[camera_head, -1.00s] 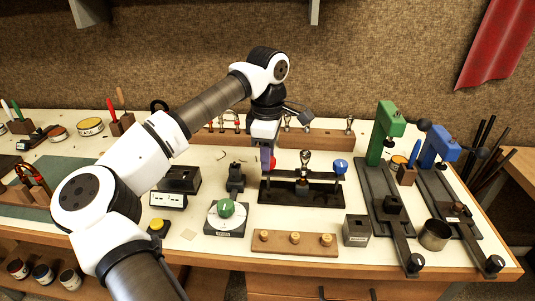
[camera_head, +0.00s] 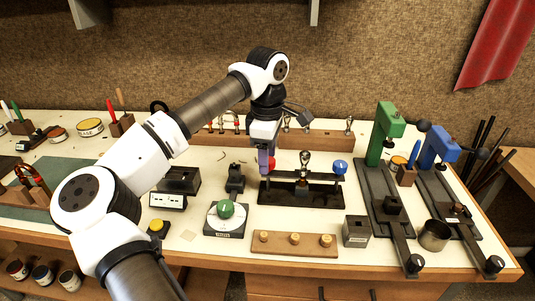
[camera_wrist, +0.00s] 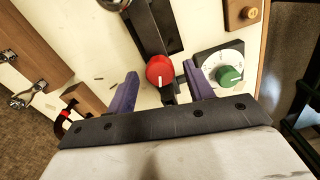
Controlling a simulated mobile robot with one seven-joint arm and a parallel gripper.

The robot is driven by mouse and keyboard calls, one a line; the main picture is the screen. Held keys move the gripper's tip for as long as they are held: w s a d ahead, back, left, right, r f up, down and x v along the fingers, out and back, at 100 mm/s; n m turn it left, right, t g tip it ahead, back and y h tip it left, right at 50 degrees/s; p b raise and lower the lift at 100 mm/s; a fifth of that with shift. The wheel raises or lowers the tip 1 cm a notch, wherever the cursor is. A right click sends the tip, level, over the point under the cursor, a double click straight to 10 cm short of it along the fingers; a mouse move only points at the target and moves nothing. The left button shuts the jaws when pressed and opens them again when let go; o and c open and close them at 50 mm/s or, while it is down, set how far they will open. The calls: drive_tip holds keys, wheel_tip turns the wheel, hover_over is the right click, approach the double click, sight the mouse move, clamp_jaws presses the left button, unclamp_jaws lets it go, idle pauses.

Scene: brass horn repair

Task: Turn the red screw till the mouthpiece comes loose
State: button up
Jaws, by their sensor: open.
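The red screw (camera_head: 271,164) is a round knob with a white mark, at the left end of a black puller frame (camera_head: 325,199). A blue screw (camera_head: 340,166) is at the frame's right end. The mouthpiece (camera_head: 305,159) stands upright in the middle of the frame. My gripper (camera_head: 265,161) is over the left end, its purple fingers partly hiding the red screw. In the wrist view, my open gripper (camera_wrist: 160,84) has one finger on each side of the red screw (camera_wrist: 160,71), with gaps visible on both sides. The mouthpiece is only partly visible at the wrist view's top edge.
A green dial knob (camera_head: 225,208) on a plate is left of the frame. A wooden strip with pegs (camera_head: 294,244) lies in front. A wooden rack (camera_head: 335,140) stands behind.

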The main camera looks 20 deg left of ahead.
wheel_tip(320, 180, up, 14)
drive_tip(key=shift+b, duration=0.45)
drive_tip(key=shift+f, duration=0.15)
